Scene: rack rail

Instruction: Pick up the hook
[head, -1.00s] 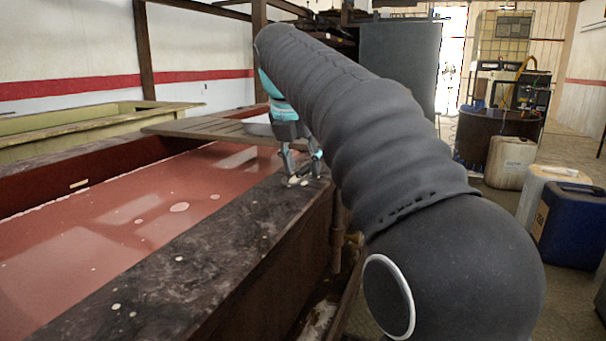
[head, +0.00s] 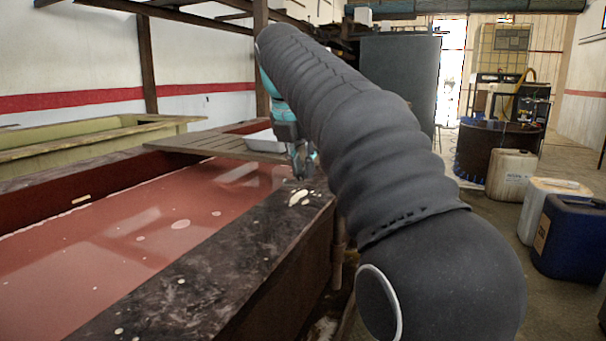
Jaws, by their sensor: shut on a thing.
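My gripper (head: 301,176) is at the far end of my arm, low over the dark rim (head: 215,255) of the tank, near its far right corner. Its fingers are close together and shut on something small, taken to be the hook. The hook itself is too small and too hidden by the fingers to make out. My dark, sleeved arm crosses the view and covers part of the gripper and whatever lies behind it.
The tank holds reddish liquid (head: 120,240) with pale floating patches. A slatted board (head: 200,143) with a white tray (head: 265,141) lies across its far end. Blue (head: 570,240) and pale (head: 512,175) canisters stand on the floor at right.

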